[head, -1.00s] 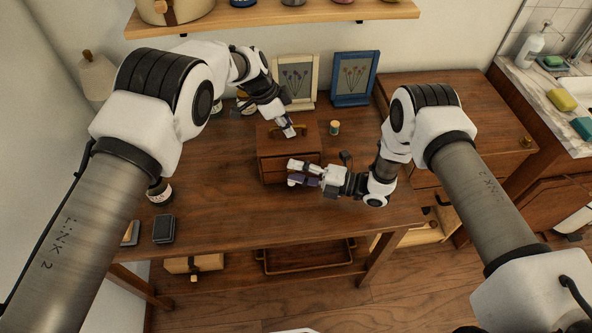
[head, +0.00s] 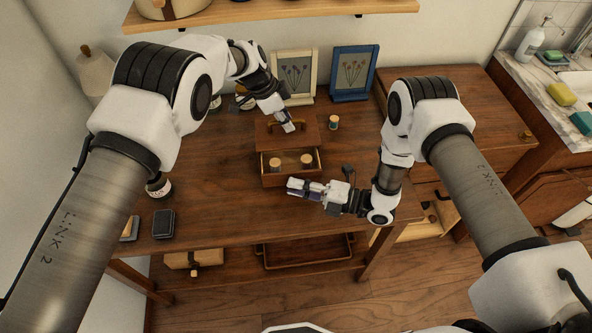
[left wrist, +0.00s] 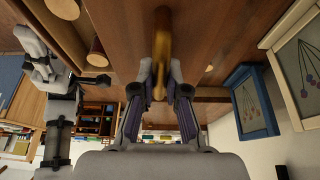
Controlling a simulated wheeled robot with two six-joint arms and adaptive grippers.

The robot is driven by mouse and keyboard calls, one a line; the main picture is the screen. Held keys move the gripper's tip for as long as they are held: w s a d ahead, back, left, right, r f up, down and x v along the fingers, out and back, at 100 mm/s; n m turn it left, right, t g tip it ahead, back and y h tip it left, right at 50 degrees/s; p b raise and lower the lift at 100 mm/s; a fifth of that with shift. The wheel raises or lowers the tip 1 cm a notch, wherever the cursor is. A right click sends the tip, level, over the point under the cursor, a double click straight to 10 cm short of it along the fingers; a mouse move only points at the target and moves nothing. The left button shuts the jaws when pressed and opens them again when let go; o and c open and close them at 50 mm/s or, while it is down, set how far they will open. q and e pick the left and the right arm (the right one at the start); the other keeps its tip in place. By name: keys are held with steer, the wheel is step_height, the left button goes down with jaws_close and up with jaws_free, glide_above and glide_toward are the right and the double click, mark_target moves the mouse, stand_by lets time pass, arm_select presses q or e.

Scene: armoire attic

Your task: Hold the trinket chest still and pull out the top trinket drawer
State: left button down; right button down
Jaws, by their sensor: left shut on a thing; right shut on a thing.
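The trinket chest (head: 303,136) is a small brown wooden box on the table in the head view. My left gripper (head: 287,127) is shut on the brass handle on its lid; the left wrist view shows this handle (left wrist: 162,50) between the fingers. The top trinket drawer (head: 291,170) stands out from the chest front, with two wooden-topped spools (head: 275,163) inside. My right gripper (head: 291,188) is shut at the front of this drawer. The pull it grips is hidden by the fingers.
A small spool (head: 333,122) stands right of the chest. A white frame (head: 314,78) and a blue frame (head: 336,75) stand behind. A dark jar (head: 158,186) and a dark flat case (head: 163,224) are at the left. The table front (head: 260,215) is clear.

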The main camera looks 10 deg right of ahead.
steer(key=shift+s, duration=0.75)
arm_select(q)
steer(key=shift+w, duration=0.1)
arm_select(e)
steer(key=c, duration=1)
jaws_free()
steer(key=shift+c, duration=0.2)
steer(key=shift+w, duration=0.1)
steer(key=shift+d, duration=0.25)
steer(key=v, duration=1.1)
steer(key=shift+d, duration=0.25)
